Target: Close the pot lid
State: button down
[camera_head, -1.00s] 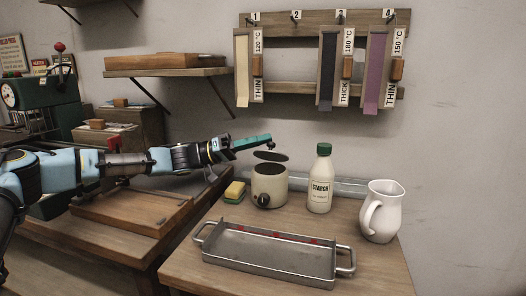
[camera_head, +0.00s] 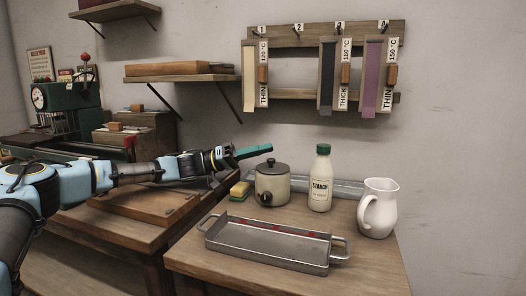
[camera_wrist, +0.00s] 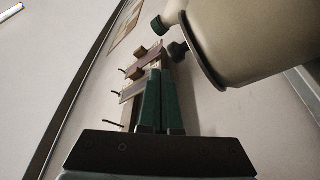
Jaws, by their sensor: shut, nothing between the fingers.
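The pot (camera_head: 272,187) is a cream cylinder with a dark knob low on its front, standing on the right-hand table. Its dark lid (camera_head: 272,168) sits flat on top with its knob up, and no gap shows in the head view. My gripper (camera_head: 270,148) is shut and empty, just above and left of the lid knob, apart from it as far as I can see. In the wrist view the green fingers (camera_wrist: 162,75) are together. The pot's side (camera_wrist: 255,40) and the dark lid edge (camera_wrist: 197,55) show at the upper right.
A starch bottle (camera_head: 320,180) and a white jug (camera_head: 379,208) stand right of the pot. A sponge (camera_head: 239,190) lies to its left. A metal tray (camera_head: 262,251) is in front. Tape strips hang on a wall rack (camera_head: 300,33).

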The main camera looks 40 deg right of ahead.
aim_at(262, 166)
jog(key=shift+r, duration=0.1)
notch_tip(262, 166, up, 10)
dwell(0.6)
